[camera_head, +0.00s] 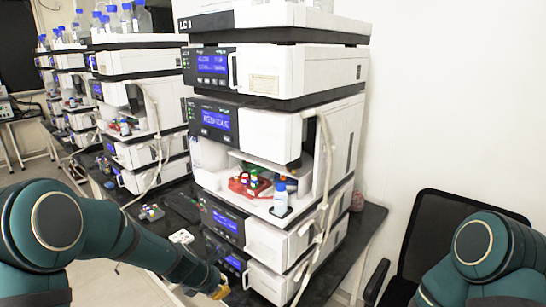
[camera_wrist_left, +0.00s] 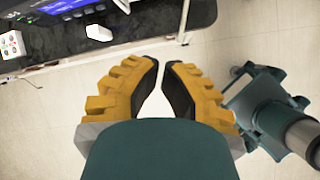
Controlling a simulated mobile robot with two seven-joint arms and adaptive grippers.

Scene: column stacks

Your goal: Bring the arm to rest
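My left arm (camera_head: 120,235) reaches in from the left in the head view. Its gripper (camera_head: 219,290) is low in front of the black bench, small and partly cut off from clear view. In the left wrist view the two yellow fingers with dark pads (camera_wrist_left: 161,68) lean together, their tips almost meeting with only a narrow gap. Nothing is held between them, and pale floor shows beyond. My right arm (camera_head: 485,250) shows at the lower right; its gripper is out of the picture.
More stacks (camera_head: 135,100) stand behind at left. A black chair (camera_head: 440,232) is at right. Bare floor lies left of the bench.

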